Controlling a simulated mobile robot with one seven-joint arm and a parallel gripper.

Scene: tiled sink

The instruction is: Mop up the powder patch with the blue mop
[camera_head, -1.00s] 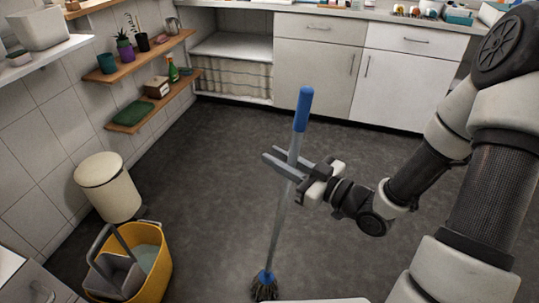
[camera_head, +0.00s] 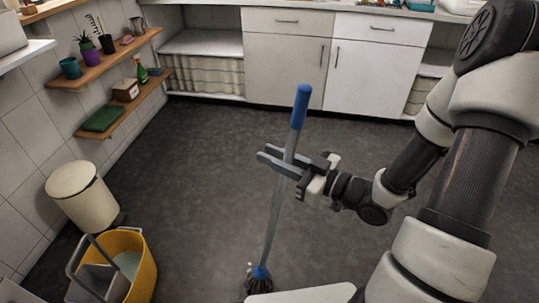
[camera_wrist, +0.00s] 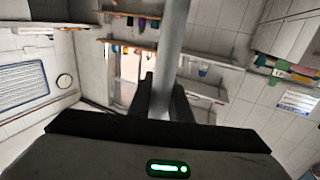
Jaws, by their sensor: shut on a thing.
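The blue mop (camera_head: 272,222) stands nearly upright in the head view, leaning slightly, with a blue grip at the top, a grey pole and a dark stringy head (camera_head: 258,282) at floor level. My gripper (camera_head: 277,162) is shut on the pole below the blue grip. In the wrist view the pole (camera_wrist: 172,45) rises between the fingers (camera_wrist: 165,100). A white part at the bottom edge partly covers the mop head. I cannot make out a powder patch on the dark floor.
A yellow mop bucket (camera_head: 140,262) with a grey wringer and a cream bin (camera_head: 82,193) stand at the left. Wooden wall shelves (camera_head: 112,122) hold plants and bottles. White cabinets (camera_head: 285,65) line the back. The dark floor (camera_head: 185,165) between is clear.

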